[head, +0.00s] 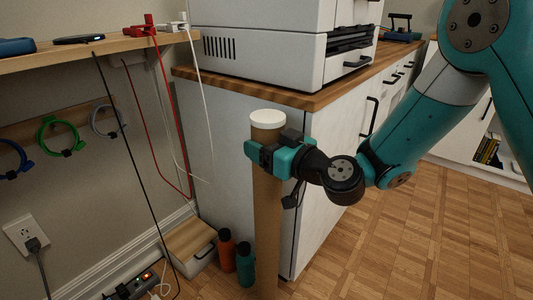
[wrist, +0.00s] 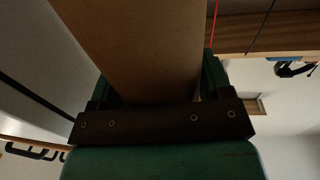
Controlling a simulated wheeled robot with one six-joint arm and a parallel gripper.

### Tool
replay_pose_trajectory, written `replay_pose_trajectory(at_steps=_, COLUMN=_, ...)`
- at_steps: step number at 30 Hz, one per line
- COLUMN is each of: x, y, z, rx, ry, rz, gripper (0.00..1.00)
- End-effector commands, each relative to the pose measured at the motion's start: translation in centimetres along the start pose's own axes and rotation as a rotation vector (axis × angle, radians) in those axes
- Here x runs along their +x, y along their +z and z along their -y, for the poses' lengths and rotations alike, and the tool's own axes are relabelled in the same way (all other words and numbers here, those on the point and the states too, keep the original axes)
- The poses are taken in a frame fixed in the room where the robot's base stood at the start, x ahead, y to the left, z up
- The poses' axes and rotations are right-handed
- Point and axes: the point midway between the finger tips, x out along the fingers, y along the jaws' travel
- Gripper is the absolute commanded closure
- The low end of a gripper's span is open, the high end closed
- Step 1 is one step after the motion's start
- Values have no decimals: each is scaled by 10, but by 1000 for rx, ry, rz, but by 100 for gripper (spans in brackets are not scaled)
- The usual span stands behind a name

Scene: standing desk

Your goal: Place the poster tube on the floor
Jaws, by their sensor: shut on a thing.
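The poster tube (head: 267,220) is a tall brown cardboard cylinder with a white cap (head: 267,118). It stands upright in front of the cabinet corner, and its lower end runs to the bottom edge of the head view. My gripper (head: 268,152) is shut on the tube a little below the cap. In the wrist view the tube (wrist: 135,45) fills the space between the fingers. The wooden parquet floor (head: 400,245) shows at the right. Whether the tube's lower end touches the floor cannot be seen.
A white cabinet (head: 335,170) with a wooden top bears a printer (head: 270,50). An orange bottle (head: 226,250), a teal bottle (head: 245,264) and a small box (head: 190,245) stand left of the tube. A power strip (head: 132,286) and hanging cables are farther left. Floor at right is clear.

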Motion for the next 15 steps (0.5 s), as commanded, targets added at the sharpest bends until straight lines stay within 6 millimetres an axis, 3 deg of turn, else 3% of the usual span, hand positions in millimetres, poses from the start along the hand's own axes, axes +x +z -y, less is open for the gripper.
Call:
replay_pose_trajectory(at_steps=14, x=0, y=7, z=0, rx=-2, ry=0, rz=-4, gripper=88)
replay_pose_trajectory(at_steps=15, x=0, y=6, z=0, rx=-2, ry=0, rz=-1, gripper=21)
